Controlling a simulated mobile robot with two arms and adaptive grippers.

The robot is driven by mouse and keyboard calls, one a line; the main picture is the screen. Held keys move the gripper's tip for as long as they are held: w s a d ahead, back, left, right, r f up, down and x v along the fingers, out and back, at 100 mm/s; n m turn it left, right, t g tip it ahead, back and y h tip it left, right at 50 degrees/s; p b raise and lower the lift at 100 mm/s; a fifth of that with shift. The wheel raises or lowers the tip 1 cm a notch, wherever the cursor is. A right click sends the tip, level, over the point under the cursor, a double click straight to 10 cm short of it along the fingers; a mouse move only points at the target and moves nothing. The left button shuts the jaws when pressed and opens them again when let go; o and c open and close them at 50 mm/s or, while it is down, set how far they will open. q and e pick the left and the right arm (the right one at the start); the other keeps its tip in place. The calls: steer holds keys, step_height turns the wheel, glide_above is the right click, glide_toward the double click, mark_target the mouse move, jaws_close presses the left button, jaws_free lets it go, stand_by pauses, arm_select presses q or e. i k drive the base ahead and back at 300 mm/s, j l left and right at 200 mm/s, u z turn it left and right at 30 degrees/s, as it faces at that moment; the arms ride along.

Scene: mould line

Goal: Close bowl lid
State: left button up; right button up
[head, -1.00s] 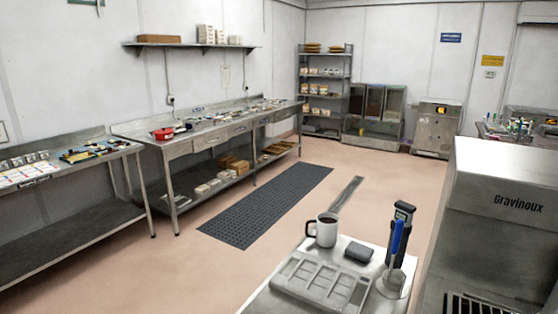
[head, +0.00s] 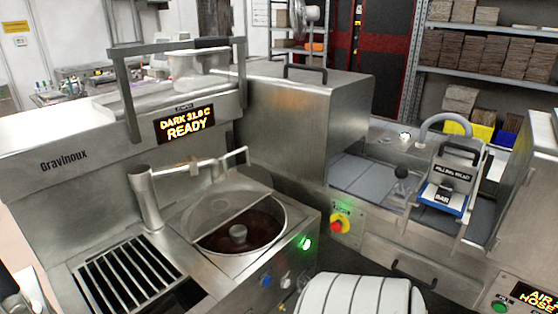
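The round bowl (head: 284,226) is set into the top of the Gravinoux machine, left of centre in the head view. It holds dark brown chocolate (head: 262,228) around a grey central knob (head: 238,234). A grey metal lid (head: 232,206) lies over the rear left part of the opening, and the front part is uncovered. I cannot tell how steeply the lid is tilted. A metal bar handle (head: 232,160) stands behind it.
A spout (head: 148,200) and a slatted grate (head: 128,275) are left of the bowl. A display (head: 186,125) reads "READY". A green light (head: 305,243) and red stop button (head: 338,224) are at right. A white ribbed object (head: 360,296) fills the bottom centre.

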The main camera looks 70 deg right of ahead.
mark_target(241, 187)
steer(key=z, duration=1.75)
